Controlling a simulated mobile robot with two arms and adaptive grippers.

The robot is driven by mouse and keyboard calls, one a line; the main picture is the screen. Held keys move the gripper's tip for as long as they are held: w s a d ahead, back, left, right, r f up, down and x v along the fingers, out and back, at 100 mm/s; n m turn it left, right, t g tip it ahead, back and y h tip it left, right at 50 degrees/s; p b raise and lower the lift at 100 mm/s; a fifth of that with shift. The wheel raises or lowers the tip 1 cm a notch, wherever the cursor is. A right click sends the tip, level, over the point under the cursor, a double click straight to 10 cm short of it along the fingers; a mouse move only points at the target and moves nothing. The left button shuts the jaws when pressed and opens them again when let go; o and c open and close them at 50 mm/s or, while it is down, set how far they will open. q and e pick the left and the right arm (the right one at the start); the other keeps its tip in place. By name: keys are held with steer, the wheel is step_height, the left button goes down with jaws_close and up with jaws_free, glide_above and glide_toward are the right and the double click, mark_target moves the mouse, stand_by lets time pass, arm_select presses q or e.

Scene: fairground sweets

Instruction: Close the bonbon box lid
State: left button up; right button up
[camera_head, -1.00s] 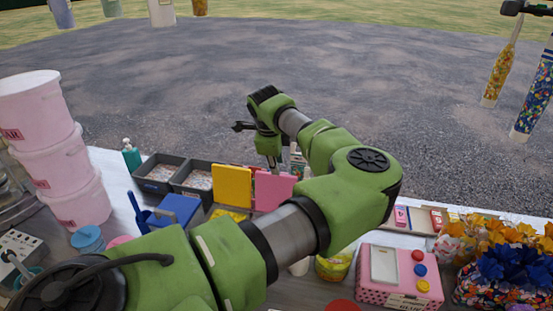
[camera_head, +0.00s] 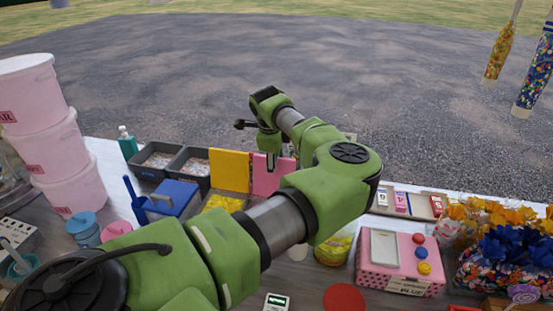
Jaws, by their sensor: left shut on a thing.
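A pink lid panel (camera_head: 265,181) stands upright beside a yellow upright panel (camera_head: 229,170) in the middle of the stall. It looks like the bonbon box's raised lid; the box below it is mostly hidden by my left arm. My left gripper (camera_head: 273,165) points down at the upper edge of the pink panel. Its fingers overlap the panel and are shut on it. My right gripper is out of view.
A blue box (camera_head: 178,197) and dark trays (camera_head: 153,171) stand left of the panels. Pink tubs (camera_head: 62,165) are stacked at far left. A pink box with coloured buttons (camera_head: 370,278) and flower-topped bags (camera_head: 500,262) stand right.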

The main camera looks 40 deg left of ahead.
arm_select(q)
steer(key=shift+s+f, duration=0.1)
steer(key=shift+f, duration=0.2)
steer(key=shift+c, duration=0.3)
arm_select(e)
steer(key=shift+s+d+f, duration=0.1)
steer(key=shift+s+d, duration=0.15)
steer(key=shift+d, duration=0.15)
arm_select(q)
steer(key=shift+s+d, duration=0.1)
